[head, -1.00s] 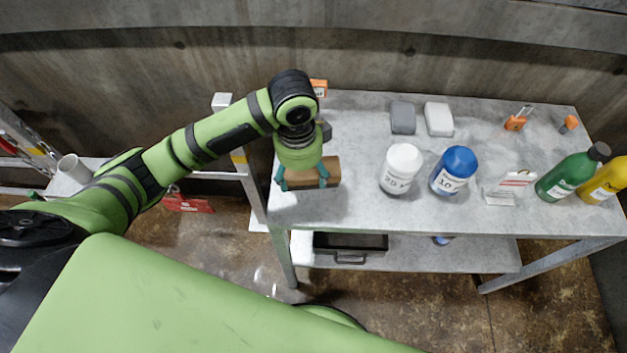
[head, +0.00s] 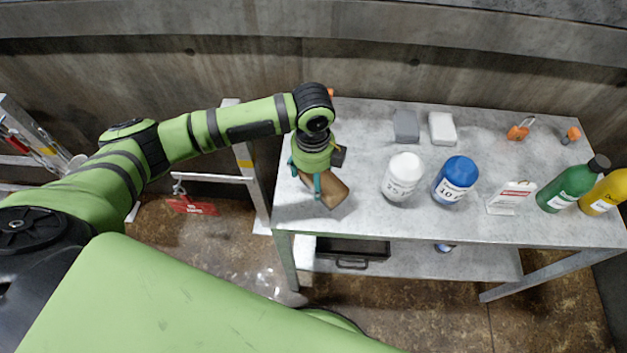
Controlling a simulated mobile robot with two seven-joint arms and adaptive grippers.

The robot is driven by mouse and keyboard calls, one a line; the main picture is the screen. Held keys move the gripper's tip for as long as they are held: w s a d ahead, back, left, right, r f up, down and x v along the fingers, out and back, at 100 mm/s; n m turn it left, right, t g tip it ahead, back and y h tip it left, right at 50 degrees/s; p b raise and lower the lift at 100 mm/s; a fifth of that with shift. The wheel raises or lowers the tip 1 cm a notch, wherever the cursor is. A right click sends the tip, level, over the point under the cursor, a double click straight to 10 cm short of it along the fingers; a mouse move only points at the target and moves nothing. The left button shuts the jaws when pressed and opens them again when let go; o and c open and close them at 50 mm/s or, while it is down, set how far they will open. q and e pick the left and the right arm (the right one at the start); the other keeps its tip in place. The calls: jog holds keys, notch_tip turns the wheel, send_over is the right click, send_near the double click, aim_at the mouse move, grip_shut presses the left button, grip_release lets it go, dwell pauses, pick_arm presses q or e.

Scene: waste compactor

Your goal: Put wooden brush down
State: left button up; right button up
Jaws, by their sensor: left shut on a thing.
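The wooden brush (head: 333,191) is a brown block at the left end of the grey table (head: 376,222). My left gripper (head: 308,184) is shut on it from above, with one teal finger on the near side. The brush lies at a slant in the picture, its near end pointing down and right. I cannot tell whether its underside touches the tabletop. My right gripper does not show.
A white bottle (head: 402,178) stands just right of the brush, with a blue bottle (head: 455,181) beside it. Grey (head: 406,126) and white (head: 442,128) blocks lie behind. A sign (head: 510,197), green bottle (head: 570,186) and yellow bottle (head: 605,193) stand at right. The table's front left is clear.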

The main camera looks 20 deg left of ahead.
pick_arm(q)
notch_tip(320, 180, down, 3)
jog(key=shift+f, duration=0.1)
jog(key=shift+f, duration=0.15)
jog(key=o, duration=1.3)
notch_tip(320, 180, up, 12)
jog(key=shift+r+b, duration=0.2)
jog(key=shift+b, duration=0.1)
jog(key=shift+s+f, duration=0.1)
jog(key=shift+s, duration=0.05)
